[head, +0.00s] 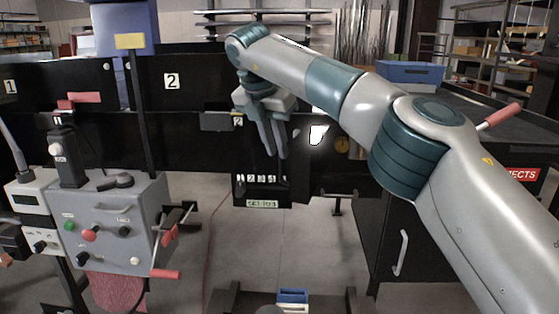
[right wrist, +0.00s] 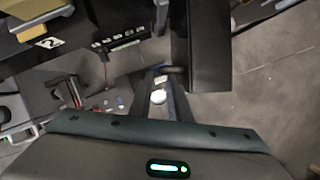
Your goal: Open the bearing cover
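My right gripper (head: 275,156) points down in the middle of the head view, in front of the black conveyor side panel (head: 190,130). Its two fingers are slightly apart, with nothing visibly held. In the right wrist view the gripper (right wrist: 161,74) also shows a gap, with a small white round spot seen through it. I cannot pick out the bearing cover for certain. A black box (head: 262,202) with a row of white marks and a label hangs below the gripper. My left gripper is not in view.
A grey control box (head: 115,225) with knobs and red handles stands at the left. A blue bin (head: 410,73) sits on the right-hand bench. A black cabinet with a pale handle (head: 401,252) is below my right arm. Open floor (head: 310,245) lies between.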

